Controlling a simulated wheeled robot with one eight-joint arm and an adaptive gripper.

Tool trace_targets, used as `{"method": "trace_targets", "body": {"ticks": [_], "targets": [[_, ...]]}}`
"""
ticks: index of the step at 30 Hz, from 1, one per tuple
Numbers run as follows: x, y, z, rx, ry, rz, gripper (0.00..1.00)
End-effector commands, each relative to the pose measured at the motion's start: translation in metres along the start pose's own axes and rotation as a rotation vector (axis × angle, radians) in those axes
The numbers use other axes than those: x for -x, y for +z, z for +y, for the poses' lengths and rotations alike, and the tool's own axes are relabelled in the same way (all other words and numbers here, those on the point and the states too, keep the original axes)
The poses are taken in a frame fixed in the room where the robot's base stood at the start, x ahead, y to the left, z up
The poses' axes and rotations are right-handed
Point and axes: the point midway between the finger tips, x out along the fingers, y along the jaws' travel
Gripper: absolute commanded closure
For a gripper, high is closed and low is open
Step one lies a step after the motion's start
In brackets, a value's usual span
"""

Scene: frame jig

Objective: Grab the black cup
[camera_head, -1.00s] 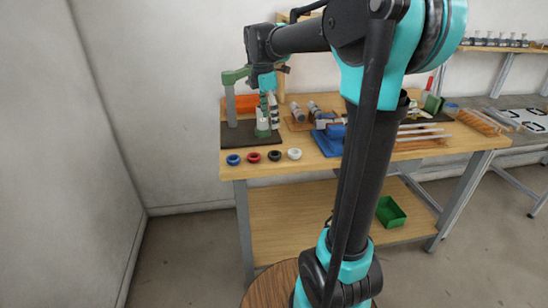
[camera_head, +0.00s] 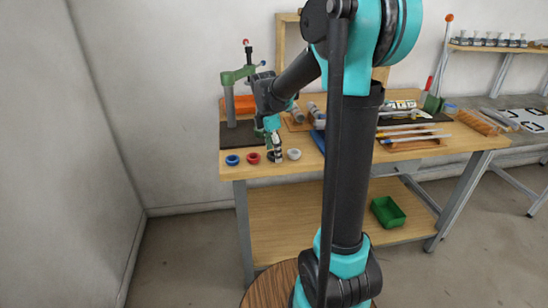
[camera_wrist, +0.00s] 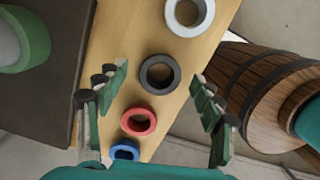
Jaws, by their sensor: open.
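The black cup (camera_wrist: 160,75) stands on the wooden table in a row of small round cups, between the white cup and the red cup. In the head view the black cup (camera_head: 274,157) is mostly hidden behind my gripper. My gripper (camera_head: 275,150) points down just over it, at the table's front edge. In the wrist view my gripper (camera_wrist: 160,82) is open, with one green-padded finger on each side of the black cup. The cup shows between the fingertips. I cannot tell exactly how far above it the fingers are.
The red cup (camera_wrist: 139,122), blue cup (camera_wrist: 125,150) and white cup (camera_wrist: 189,16) are close by in the same row. A green press (camera_head: 229,100) on a dark mat stands behind. A wooden barrel (camera_wrist: 260,85) is beyond the table edge.

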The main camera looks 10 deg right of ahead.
Motion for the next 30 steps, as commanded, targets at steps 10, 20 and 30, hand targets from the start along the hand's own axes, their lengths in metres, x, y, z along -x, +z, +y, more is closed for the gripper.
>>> {"method": "trace_targets", "body": {"ticks": [10, 20, 30], "targets": [[-0.0047, 0.0001, -0.0001, 0.000, 0.000, 0.000, 0.39], [-0.0045, 0.0001, -0.0002, 0.000, 0.000, 0.000, 0.80], [-0.0025, 0.0003, -0.0001, 0.000, 0.000, 0.000, 0.84]]}}
